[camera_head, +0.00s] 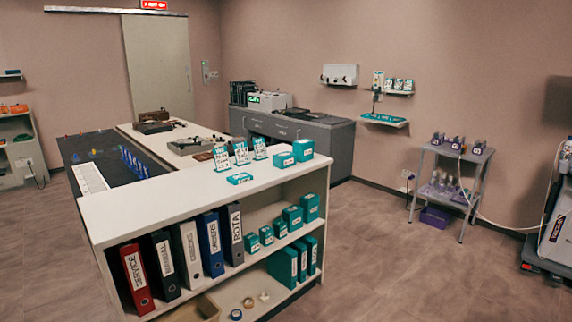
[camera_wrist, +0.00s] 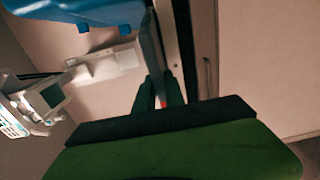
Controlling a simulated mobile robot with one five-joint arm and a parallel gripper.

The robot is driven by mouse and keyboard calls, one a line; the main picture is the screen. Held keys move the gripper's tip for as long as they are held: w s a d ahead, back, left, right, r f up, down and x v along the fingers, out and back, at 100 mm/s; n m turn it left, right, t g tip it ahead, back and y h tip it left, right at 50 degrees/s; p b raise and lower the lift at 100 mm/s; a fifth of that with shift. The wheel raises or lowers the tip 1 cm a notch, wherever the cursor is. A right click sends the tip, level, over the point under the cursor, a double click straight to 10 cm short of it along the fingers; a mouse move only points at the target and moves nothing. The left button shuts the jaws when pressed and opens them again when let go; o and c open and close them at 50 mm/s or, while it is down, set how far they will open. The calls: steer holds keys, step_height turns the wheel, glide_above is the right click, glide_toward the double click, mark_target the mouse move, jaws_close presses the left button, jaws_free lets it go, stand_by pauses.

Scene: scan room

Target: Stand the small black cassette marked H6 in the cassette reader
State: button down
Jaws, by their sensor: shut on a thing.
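My gripper (camera_wrist: 160,88) shows in the wrist view as two dark green fingers close together. A thin dark piece (camera_wrist: 154,55), seen nearly edge-on, rises from between them and is held there. It fits the small black cassette, but no H6 mark can be read. My gripper is not visible in the head view. In the head view a white machine with a green display (camera_head: 268,101), probably the cassette reader, stands on the grey cabinet at the back. Several black upright cassettes or cases (camera_head: 241,94) stand left of it.
A white shelf counter (camera_head: 150,200) with binders and teal boxes is in front. The grey cabinet (camera_head: 340,140) lines the back wall. A trolley (camera_head: 450,180) stands right, with open floor between. In the wrist view a white device with a screen (camera_wrist: 45,100) is at left.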

steer(key=shift+w+a+r+p, duration=0.3)
steer(key=shift+r+p, duration=0.2)
steer(key=shift+r, duration=0.05)
steer(key=shift+w+a+r+p, duration=0.25)
steer(key=shift+w+r+p, duration=0.1)
steer(key=shift+r+p, duration=0.2)
steer(key=shift+w+a+r+p, duration=0.3)
steer(key=shift+r+p, duration=0.15)
steer(key=shift+r, duration=0.25)
step_height(320, 180, up, 9)
steer(key=p, duration=0.9)
steer(key=shift+s, duration=0.1)
